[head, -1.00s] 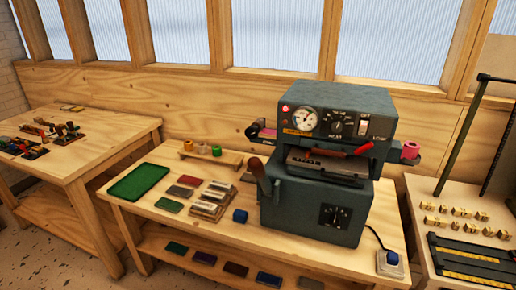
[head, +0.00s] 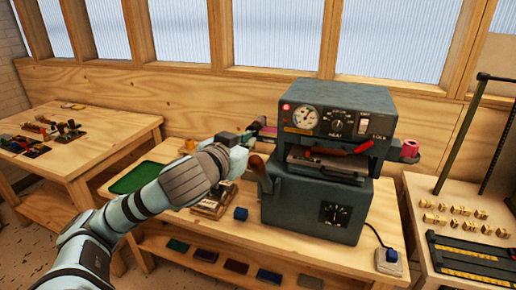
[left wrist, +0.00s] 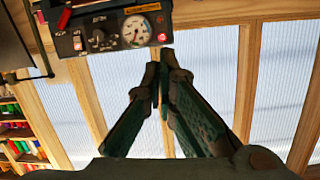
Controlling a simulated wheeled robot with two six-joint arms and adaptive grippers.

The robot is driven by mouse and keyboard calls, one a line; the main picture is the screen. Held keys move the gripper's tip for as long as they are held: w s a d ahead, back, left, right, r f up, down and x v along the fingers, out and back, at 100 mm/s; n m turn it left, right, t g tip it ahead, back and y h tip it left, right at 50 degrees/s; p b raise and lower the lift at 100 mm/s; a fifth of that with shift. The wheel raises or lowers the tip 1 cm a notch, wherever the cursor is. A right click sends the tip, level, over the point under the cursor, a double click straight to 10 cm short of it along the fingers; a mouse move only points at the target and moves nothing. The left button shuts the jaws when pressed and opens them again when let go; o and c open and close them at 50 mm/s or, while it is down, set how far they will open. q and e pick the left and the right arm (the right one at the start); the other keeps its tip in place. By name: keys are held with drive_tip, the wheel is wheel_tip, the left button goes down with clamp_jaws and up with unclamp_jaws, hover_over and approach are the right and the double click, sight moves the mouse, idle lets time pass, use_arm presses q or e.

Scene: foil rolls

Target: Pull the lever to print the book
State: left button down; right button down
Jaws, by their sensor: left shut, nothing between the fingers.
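The dark blue-grey press (head: 320,210) stands on the middle table. A lever with a brown wooden handle (head: 261,168) sticks up at its left side. A red handle (head: 364,146) shows at the right of its front opening. A dark, flat piece (head: 315,165) lies in the opening; I cannot tell whether it is the book. My left gripper (head: 252,128) is beside the press's upper left, above and behind the wooden handle, its tips partly hidden. In the left wrist view its fingers (left wrist: 158,75) are closed and empty, and the press's gauge panel (left wrist: 110,32) appears beyond them. My right gripper is out of view.
Small blocks and a green tray (head: 135,178) lie left of the press, partly behind my left arm. A pink roll (head: 410,148) sits at the press's right. A blue button box (head: 390,258) stands at the front right. Side tables hold tools and brass type.

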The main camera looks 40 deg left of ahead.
use_arm(q)
drive_tip(key=shift+w+a, duration=0.1)
drive_tip(key=p, duration=0.2)
hover_over(259, 158)
drive_tip(key=w, duration=0.2)
drive_tip(key=shift+s+f, duration=0.25)
drive_tip(key=shift+f, duration=0.8)
drive_tip(key=f, duration=0.1)
drive_tip(key=s+f, duration=0.1)
drive_tip(key=f, duration=0.1)
drive_tip(key=shift+a+f+b, duration=0.1)
drive_tip(key=shift+a+b, duration=0.05)
drive_tip(key=shift+b, duration=0.2)
drive_tip(key=shift+s+f, duration=0.2)
drive_tip(key=shift+s, duration=0.2)
drive_tip(key=shift+w+f, duration=0.1)
drive_tip(key=shift+w, duration=0.05)
